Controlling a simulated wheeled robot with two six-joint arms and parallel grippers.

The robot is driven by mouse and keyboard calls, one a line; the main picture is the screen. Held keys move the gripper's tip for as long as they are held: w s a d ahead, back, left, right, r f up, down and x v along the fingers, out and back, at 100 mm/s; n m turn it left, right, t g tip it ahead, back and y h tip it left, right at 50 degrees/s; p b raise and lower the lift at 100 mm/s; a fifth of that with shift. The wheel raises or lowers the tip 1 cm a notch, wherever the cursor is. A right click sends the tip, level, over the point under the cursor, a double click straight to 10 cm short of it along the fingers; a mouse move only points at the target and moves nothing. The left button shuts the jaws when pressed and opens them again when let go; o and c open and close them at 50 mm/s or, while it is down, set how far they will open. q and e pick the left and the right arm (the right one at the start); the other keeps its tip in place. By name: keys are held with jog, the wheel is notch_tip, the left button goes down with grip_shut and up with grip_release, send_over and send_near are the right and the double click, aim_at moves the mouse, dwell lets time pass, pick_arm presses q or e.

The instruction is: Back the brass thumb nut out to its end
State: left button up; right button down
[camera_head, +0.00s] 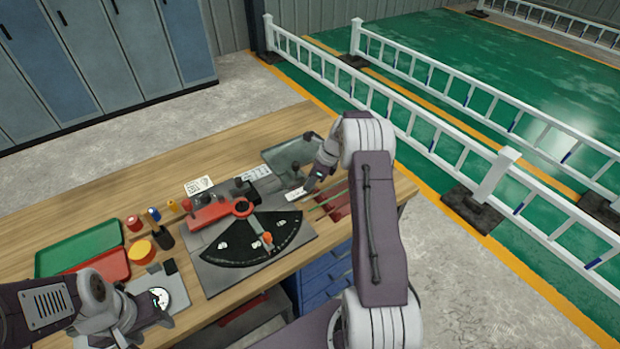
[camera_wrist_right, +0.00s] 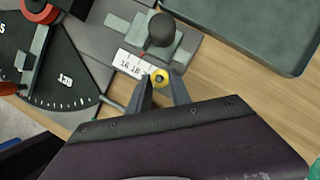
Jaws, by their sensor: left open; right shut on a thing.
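The brass thumb nut (camera_wrist_right: 160,77) shows in the right wrist view as a small yellow ring with a dark centre. It sits beside a white scale strip (camera_wrist_right: 133,66) with printed numbers. My right gripper (camera_wrist_right: 162,86) has its two dark fingers on either side of the nut and is shut on it. In the head view my right gripper (camera_head: 302,193) is at the right end of the bench fixture, and the nut is too small to make out there. My left gripper (camera_head: 150,322) is open at the lower left, near a round white dial (camera_head: 160,297).
A black fan-shaped scale plate (camera_head: 225,243) with a red pivot lies on the wooden bench (camera_head: 90,212). Green (camera_head: 75,248) and red (camera_head: 103,265) trays are at the left. A dark grey tray (camera_head: 285,153) is behind my right gripper. A black knob (camera_wrist_right: 161,30) stands close by the nut.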

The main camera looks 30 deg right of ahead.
jog(key=shift+n+p, duration=0.3)
jog(key=shift+n, duration=0.3)
jog(key=shift+w+d, duration=0.1)
jog(key=c, duration=1.2)
grip_release()
jog(key=shift+r, duration=0.1)
jog(key=v, duration=0.9)
jog(key=shift+d, duration=0.15)
jog(key=shift+w, duration=0.15)
